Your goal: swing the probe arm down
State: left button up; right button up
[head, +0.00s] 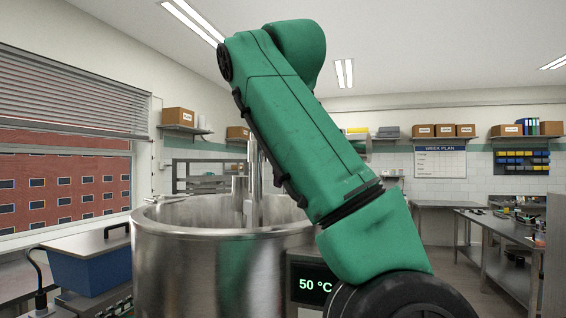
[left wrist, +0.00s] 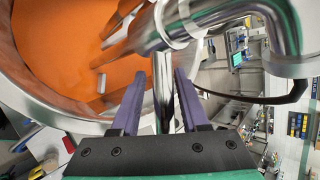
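A large steel kettle (head: 185,255) stands at the middle left of the head view, with upright steel shafts (head: 254,180) rising inside it. In the left wrist view the kettle holds an orange mass (left wrist: 65,45). A thick bent steel pipe (left wrist: 235,12) crosses the top of that view. A thin steel rod (left wrist: 163,95), likely the probe arm, runs between the two purple fingers of my left gripper (left wrist: 158,78). The fingers stand apart, with a narrow gap visible beside the rod. In the head view my green arm hides the kettle's right side. My right gripper is not in view.
A display (head: 315,284) beside the kettle reads 50 °C. A blue bin (head: 88,265) with a grey lid stands left of the kettle. Steel worktables (head: 500,245) line the right side, and shelves with boxes (head: 465,130) hang on the back wall.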

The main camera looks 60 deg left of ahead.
pick_arm(q)
jog(key=shift+w, duration=0.1)
jog(key=shift+r, duration=0.1)
jog(key=v, duration=0.7)
jog(key=shift+d+p, duration=0.15)
jog(key=shift+p, duration=0.15)
